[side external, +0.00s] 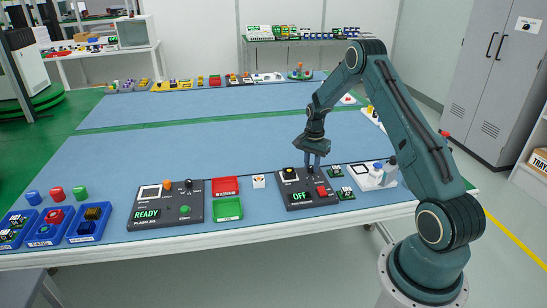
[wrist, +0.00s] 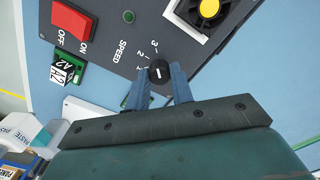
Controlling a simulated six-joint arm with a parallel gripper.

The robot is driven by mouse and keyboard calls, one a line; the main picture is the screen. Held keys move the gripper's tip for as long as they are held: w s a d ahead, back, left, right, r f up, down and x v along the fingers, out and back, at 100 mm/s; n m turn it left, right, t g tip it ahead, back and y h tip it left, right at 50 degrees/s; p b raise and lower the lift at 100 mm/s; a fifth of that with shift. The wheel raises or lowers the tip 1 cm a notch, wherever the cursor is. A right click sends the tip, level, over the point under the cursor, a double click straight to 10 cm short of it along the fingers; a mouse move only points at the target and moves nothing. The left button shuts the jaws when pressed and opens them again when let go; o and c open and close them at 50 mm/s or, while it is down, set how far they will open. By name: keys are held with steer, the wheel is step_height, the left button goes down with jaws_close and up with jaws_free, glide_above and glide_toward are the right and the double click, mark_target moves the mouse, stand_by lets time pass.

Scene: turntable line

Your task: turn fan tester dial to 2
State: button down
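Which label the mark points at is not clear. My gripper (side external: 312,164) points down over the tester. In the wrist view its two blue fingers (wrist: 159,82) stand on either side of the dial, close to it. I cannot tell whether they touch it. The dial's lower side is partly hidden.
The tester's red ON switch (wrist: 72,22) and its fan with a yellow hub (wrist: 209,8) lie near the dial. Small green boards (side external: 345,193) and a white tray (side external: 372,177) are to the right. Red (side external: 225,186) and green (side external: 228,209) trays are to the left.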

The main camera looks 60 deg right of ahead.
mark_target(311, 166)
steer(key=shift+n, duration=0.4)
steer(key=n, duration=0.8)
stand_by(0.3)
stand_by(0.4)
steer(key=c, duration=1.2)
jaws_free()
step_height(311, 166, up, 14)
